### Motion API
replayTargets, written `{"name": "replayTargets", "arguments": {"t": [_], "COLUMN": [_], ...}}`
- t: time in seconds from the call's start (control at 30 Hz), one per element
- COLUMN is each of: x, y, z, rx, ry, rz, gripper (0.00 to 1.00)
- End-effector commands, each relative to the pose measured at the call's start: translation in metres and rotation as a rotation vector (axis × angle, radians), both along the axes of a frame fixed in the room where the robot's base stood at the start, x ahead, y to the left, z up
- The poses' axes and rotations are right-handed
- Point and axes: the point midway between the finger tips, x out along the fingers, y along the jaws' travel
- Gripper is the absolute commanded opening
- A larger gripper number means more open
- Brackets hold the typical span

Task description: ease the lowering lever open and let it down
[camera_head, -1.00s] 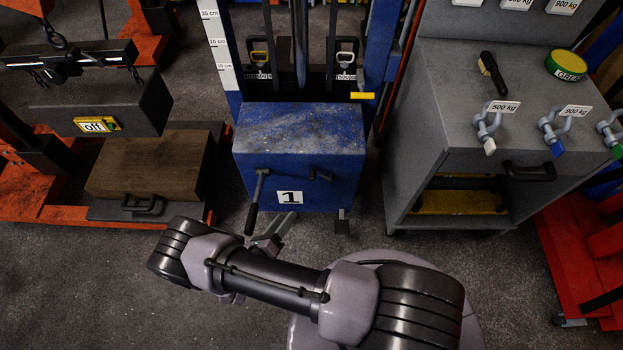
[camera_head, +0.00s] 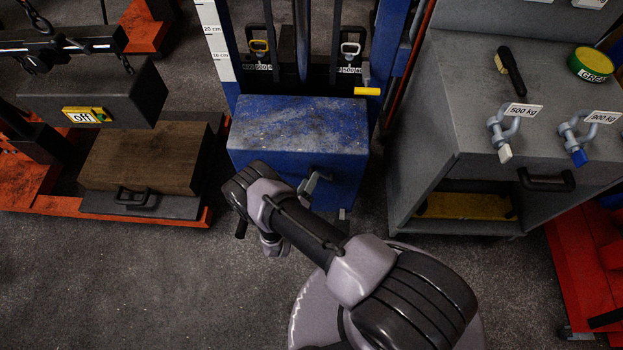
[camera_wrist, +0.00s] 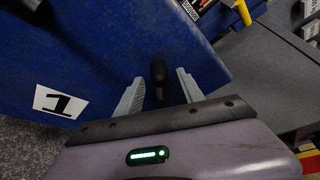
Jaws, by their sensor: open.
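The blue jack body (camera_head: 298,125) stands ahead, its front partly hidden by my arm. In the wrist view this lever (camera_wrist: 158,73) points toward me between the two grey fingers of my gripper (camera_wrist: 161,80). The fingers are open, with a gap visible on each side of the lever. In the head view my gripper (camera_head: 310,187) is at the front face, close to the lever.
A longer black crank handle (camera_head: 241,229) shows its end left of my arm. A yellow handle (camera_head: 367,91) sits on the right post. A grey cabinet (camera_head: 440,130) with shackles stands right. A wooden block (camera_head: 145,157) lies left. The floor in front is clear.

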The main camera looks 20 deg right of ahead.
Motion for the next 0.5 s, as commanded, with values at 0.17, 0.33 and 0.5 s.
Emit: {"name": "replayTargets", "arguments": {"t": [0.17, 0.33, 0.5], "x": [0.017, 0.021, 0.021], "y": [-0.013, -0.016, -0.015], "z": [-0.006, -0.005, -0.005], "rx": [0.001, 0.0, 0.001], "ry": [0.0, 0.001, 0.001], "rz": [-0.001, 0.001, 0.001], "gripper": [0.45, 0.45, 0.43]}}
